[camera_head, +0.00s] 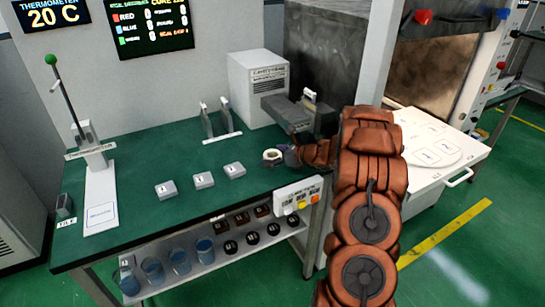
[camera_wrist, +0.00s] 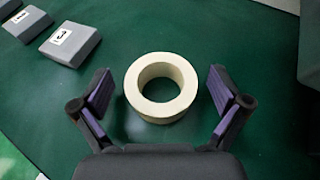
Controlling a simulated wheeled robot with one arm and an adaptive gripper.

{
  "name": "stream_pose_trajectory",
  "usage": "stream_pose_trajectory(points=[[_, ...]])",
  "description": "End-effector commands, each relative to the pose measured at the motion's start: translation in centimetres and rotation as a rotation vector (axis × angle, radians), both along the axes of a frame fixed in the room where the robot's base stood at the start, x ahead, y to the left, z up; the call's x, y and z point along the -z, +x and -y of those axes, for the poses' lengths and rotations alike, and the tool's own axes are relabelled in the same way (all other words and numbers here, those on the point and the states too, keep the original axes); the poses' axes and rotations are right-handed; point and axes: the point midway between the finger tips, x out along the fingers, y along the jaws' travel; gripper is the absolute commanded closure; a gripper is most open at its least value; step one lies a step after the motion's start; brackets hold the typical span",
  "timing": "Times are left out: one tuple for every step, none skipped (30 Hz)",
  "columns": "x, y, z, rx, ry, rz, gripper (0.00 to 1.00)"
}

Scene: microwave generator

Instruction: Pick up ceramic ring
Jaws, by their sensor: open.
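The ceramic ring (camera_wrist: 160,112) is a cream-coloured, thick-walled ring lying flat on the green tabletop (camera_wrist: 245,30). In the wrist view it sits between the two fingers of my gripper (camera_wrist: 160,100), with a gap on each side. My gripper is open, with purple pads facing inward, and neither finger touches the ring. In the head view the ring (camera_head: 272,155) is small and pale, at the end of my orange-brown arm, which hides part of the gripper (camera_head: 288,156).
Several grey numbered blocks (camera_head: 204,180) lie left of the ring. A white machine (camera_head: 259,85) and a small stand (camera_head: 221,122) are behind it. A control box with buttons (camera_head: 298,196) is at the front edge. Beakers (camera_head: 152,270) stand on the lower shelf. The table's left middle is clear.

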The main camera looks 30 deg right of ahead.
Motion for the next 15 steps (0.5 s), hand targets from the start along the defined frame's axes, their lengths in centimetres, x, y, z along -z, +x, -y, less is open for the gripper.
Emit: stream_pose_trajectory(points=[[0.04,0.09,-0.05,0.0,0.0,0.0,0.01],[0.05,0.12,-0.05,0.0,0.0,0.0,0.01],[0.07,0.12,-0.06,0.0,0.0,0.0,0.01],[0.06,0.12,-0.04,0.0,0.0,0.0,0.01],[0.05,0.12,-0.04,0.0,0.0,0.0,0.01],[0.06,0.11,-0.03,0.0,0.0,0.0,0.01],[0.06,0.11,-0.04,0.0,0.0,0.0,0.01],[0.06,0.11,-0.04,0.0,0.0,0.0,0.04],[0.06,0.11,-0.03,0.0,0.0,0.0,0.08],[0.06,0.11,-0.03,0.0,0.0,0.0,0.11],[0.06,0.11,-0.03,0.001,0.0,0.0,0.14],[0.05,0.11,-0.03,0.0,0.0,0.0,0.19],[0.06,0.11,-0.03,0.0,0.0,0.0,0.22],[0.05,0.11,-0.03,0.0,0.0,0.0,0.25],[0.05,0.11,-0.03,0.0,0.0,0.0,0.29]])
